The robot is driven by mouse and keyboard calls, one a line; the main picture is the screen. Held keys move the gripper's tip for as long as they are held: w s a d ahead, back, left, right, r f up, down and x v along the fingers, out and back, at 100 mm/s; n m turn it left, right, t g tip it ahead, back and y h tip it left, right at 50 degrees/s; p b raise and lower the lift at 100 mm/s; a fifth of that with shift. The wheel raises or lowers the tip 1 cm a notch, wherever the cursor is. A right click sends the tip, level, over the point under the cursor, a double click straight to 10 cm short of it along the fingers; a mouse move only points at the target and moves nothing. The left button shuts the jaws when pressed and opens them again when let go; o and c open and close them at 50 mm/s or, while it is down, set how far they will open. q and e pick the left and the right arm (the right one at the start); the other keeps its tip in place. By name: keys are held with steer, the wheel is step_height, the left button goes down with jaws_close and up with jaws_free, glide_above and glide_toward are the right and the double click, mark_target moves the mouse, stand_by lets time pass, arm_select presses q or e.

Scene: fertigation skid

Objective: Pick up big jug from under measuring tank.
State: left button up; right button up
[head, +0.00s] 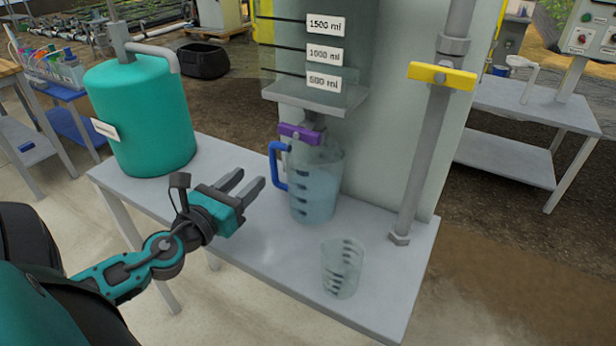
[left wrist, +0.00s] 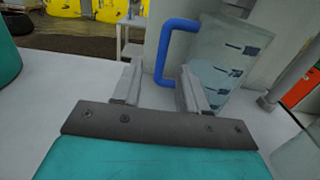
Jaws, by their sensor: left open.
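The big jug (head: 314,186) is clear, with dark level marks and a blue handle on its left side. It stands upright on the grey bench under the measuring tank (head: 322,88), just below a purple valve handle (head: 299,132). It looks to hold some bluish liquid. My left gripper (head: 252,183) is open and empty, just left of the handle. In the left wrist view the blue handle (left wrist: 163,55) shows between the two fingers (left wrist: 158,88), and the jug body (left wrist: 228,62) is behind the right finger. Whether the fingers touch the handle cannot be told. My right gripper is not in view.
A small clear beaker (head: 342,268) stands in front of the jug near the bench's front edge. A teal tank (head: 142,115) stands at the bench's left end. A grey pipe with a yellow handle (head: 442,76) rises right of the jug. The bench (head: 265,262) is clear at front left.

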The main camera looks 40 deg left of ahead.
mark_target(271, 163)
arm_select(q)
steer(key=shift+w+a+f+p, duration=0.15)
steer(key=shift+w+p, duration=0.15)
steer(key=shift+w, duration=2)
steer(key=shift+w+a+f+p, duration=0.15)
steer(key=shift+w+p, duration=0.1)
steer(key=shift+w, duration=2.05)
jaws_close()
steer(key=shift+r, duration=0.15)
